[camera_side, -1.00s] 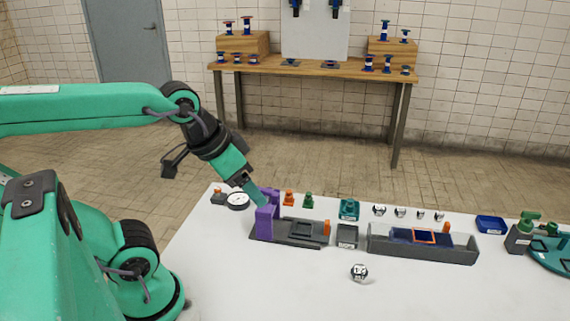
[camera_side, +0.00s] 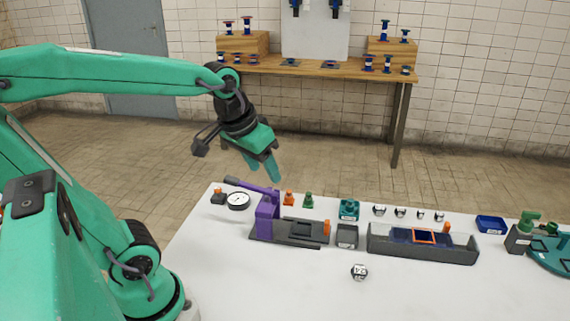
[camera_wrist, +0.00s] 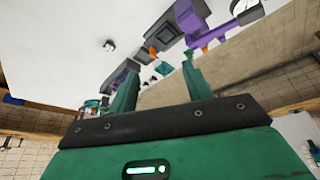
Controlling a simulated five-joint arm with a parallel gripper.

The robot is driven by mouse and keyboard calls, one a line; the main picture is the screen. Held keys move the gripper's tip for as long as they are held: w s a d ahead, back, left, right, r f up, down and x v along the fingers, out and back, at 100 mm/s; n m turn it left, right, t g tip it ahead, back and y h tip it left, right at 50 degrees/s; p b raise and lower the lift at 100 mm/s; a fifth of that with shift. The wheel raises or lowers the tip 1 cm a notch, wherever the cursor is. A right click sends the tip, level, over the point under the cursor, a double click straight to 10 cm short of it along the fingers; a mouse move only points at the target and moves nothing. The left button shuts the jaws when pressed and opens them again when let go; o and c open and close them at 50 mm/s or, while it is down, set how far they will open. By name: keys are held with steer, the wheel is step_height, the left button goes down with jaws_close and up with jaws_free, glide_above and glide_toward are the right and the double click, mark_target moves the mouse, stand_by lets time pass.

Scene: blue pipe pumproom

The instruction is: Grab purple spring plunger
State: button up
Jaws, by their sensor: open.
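The only purple thing I see is an upright fixture (camera_side: 267,217) at the left end of a dark grey base (camera_side: 285,235) on the white table. A purple lever with a dark handle (camera_side: 237,183) reaches left from its top. I cannot make out a separate purple spring plunger. The purple fixture also shows at the top right of the wrist view (camera_wrist: 208,24). My gripper (camera_side: 263,174) is open and empty, in the air above and behind the purple fixture, apart from it. Its two teal fingers show spread in the wrist view (camera_wrist: 158,70).
A round dial (camera_side: 238,201) lies left of the fixture. Small orange (camera_side: 289,198) and green (camera_side: 308,200) pieces stand behind the base. The table front is mostly clear.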

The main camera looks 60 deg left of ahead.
steer(key=w+a+f+n+g, duration=0.1)
steer(key=w+a+f+n, duration=0.1)
steer(key=w+a+f, duration=0.2)
steer(key=w+a+f+n+g, duration=0.2)
steer(key=a+f, duration=0.4)
steer(key=a, duration=0.3)
steer(key=w+a+f+n+g, duration=0.1)
steer(key=w+a+f+n, duration=0.3)
steer(key=w+a, duration=0.3)
steer(key=shift+w+a+f+h, duration=0.1)
steer(key=shift+a+f+h, duration=0.2)
steer(key=shift+f, duration=0.3)
steer(key=shift+a+f+n, duration=0.3)
steer(key=shift+f, duration=1.35)
steer(key=shift+w+f, duration=0.1)
steer(key=shift+f, duration=2.5)
